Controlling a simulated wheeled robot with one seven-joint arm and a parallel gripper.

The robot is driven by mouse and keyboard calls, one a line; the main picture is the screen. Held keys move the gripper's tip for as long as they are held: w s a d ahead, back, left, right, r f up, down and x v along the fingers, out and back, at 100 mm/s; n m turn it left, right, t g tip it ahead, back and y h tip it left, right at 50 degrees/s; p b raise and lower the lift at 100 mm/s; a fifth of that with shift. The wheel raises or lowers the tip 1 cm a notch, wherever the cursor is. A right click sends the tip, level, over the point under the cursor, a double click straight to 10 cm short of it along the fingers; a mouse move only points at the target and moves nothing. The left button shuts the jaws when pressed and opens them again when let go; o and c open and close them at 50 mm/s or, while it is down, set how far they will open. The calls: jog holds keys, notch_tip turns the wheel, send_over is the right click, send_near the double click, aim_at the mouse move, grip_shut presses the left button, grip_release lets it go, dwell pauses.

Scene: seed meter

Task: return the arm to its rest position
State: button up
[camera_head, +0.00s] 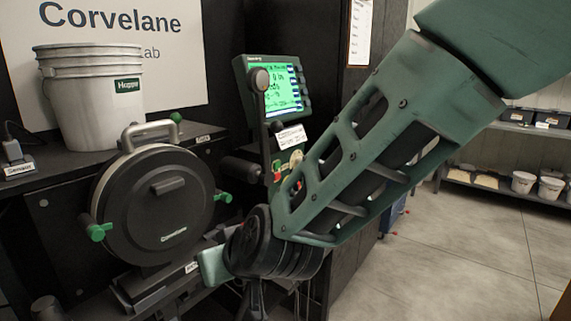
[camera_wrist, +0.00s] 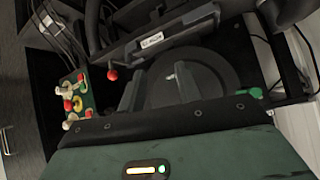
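My green and black arm comes down from the top right of the head view and bends at a dark wrist joint in the bottom middle. My gripper (camera_wrist: 158,78) shows in the wrist view as two grey fingers standing apart. I see nothing held between them. Beyond the fingers is a dark round disc. In the head view my gripper lies low, right of the seed meter, and its fingers are hard to make out. The meter (camera_head: 148,215) has a round black cover with a bar handle and green knobs.
A white bucket (camera_head: 97,105) stands on the dark bench, left of a monitor (camera_head: 279,88) with a green screen. My forearm passes close to the monitor's right. A panel with coloured knobs (camera_wrist: 77,102) is at left in the wrist view. Open floor (camera_head: 450,255) lies to the right.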

jog(key=s+d+g+h, duration=0.3)
jog(key=s+d, duration=0.6)
jog(key=d, duration=0.3)
jog(key=s+d+g+h, duration=0.3)
jog(key=s+d+g, duration=0.1)
jog(key=s+d, duration=0.6)
jog(key=d, duration=0.3)
jog(key=shift+s+d+f, duration=0.25)
jog(key=shift+f, duration=0.1)
